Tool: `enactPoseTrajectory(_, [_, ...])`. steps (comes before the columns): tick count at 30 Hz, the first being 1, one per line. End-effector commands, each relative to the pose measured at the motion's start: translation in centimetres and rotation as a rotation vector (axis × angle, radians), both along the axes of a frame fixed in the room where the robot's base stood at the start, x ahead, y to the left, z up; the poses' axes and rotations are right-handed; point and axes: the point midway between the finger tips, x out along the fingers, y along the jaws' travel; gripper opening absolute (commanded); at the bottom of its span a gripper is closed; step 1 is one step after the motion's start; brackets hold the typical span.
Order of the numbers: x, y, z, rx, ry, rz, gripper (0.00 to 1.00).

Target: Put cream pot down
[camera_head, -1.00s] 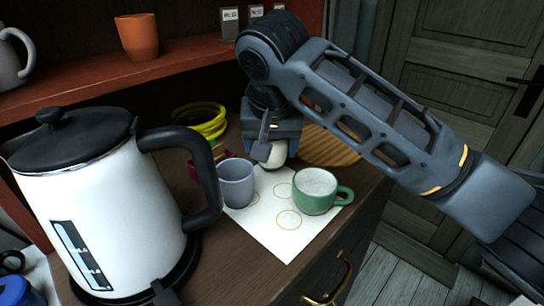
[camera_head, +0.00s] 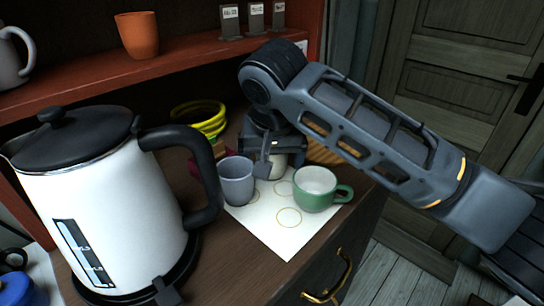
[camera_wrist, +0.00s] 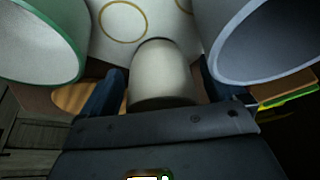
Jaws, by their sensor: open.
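The cream pot (camera_wrist: 163,72) is between the two fingers of my gripper (camera_wrist: 161,88) in the wrist view. My gripper is open, with a finger on each side of the pot. In the head view the cream pot (camera_head: 278,168) is partly hidden by my gripper (camera_head: 281,162). It appears upright at the back of the white sheet (camera_head: 265,228), which has ring outlines. The grey cup (camera_head: 237,184) stands on the sheet to its left and the green mug (camera_head: 315,192) to its right. The pot's base contact is hard to see.
A large white kettle (camera_head: 105,190) with a black handle stands at the left. Yellow rings (camera_head: 201,118) lie behind the grey cup. A red shelf (camera_head: 190,58) holds an orange pot (camera_head: 138,34). The sheet's front part is clear.

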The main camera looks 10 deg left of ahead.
Motion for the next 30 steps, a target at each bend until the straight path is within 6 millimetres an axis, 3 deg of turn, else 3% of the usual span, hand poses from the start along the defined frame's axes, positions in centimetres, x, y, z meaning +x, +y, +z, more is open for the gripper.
enactPoseTrajectory(8, [-0.2,0.1,0.9,0.003,-0.002,0.002,0.96])
enactPoseTrajectory(24, [-3.9,-0.5,10.3,0.000,-0.004,0.001,0.96])
enactPoseTrajectory(30, [-4.4,-0.6,11.4,-0.001,-0.002,0.000,0.96])
